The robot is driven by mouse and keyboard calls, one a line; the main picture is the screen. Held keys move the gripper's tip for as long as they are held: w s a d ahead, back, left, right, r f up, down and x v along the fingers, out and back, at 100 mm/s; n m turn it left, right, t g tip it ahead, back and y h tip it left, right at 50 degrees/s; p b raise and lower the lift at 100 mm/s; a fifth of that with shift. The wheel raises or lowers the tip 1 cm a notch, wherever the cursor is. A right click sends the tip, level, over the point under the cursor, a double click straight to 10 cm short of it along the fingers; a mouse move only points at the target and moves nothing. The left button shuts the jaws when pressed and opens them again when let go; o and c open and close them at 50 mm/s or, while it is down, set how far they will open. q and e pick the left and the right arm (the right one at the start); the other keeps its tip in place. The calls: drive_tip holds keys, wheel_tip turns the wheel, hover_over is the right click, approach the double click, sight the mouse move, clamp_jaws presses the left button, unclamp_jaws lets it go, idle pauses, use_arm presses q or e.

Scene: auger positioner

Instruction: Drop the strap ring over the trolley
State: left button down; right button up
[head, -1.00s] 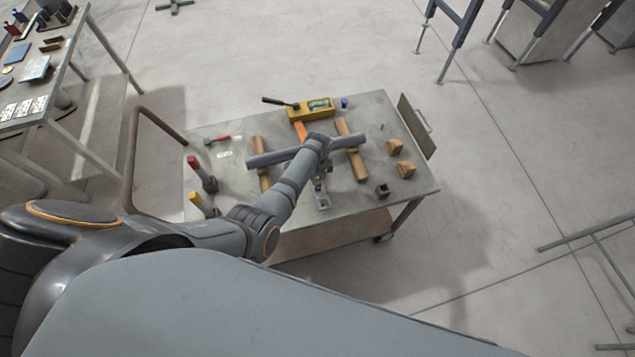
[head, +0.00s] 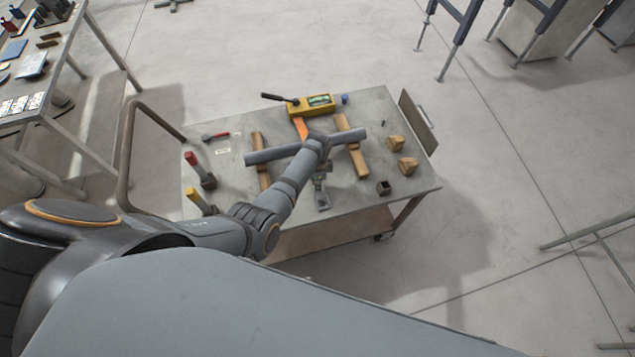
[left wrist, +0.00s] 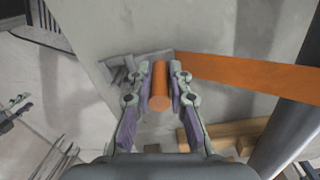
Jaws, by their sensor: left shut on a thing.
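My left gripper (left wrist: 160,92) is shut on that end, one finger on each side. In the head view a short orange piece of the strap (head: 301,128) shows behind my wrist; the rest is hidden. My left gripper (head: 320,172) is small there, above the near middle of the wheeled trolley (head: 235,185). I cannot tell how the strap's loop hangs. My right gripper is not in view.
A grey round bar (head: 272,155) lies across two wooden blocks (head: 358,160) on the trolley. A grey bracket (head: 322,200) stands near the front.

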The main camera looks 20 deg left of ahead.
use_arm(q)
drive_tip(key=c, duration=1.2)
unclamp_jaws()
drive_tip(key=shift+f, duration=0.1)
wheel_tip(320, 180, up, 12)
drive_tip(key=shift+r, duration=0.1)
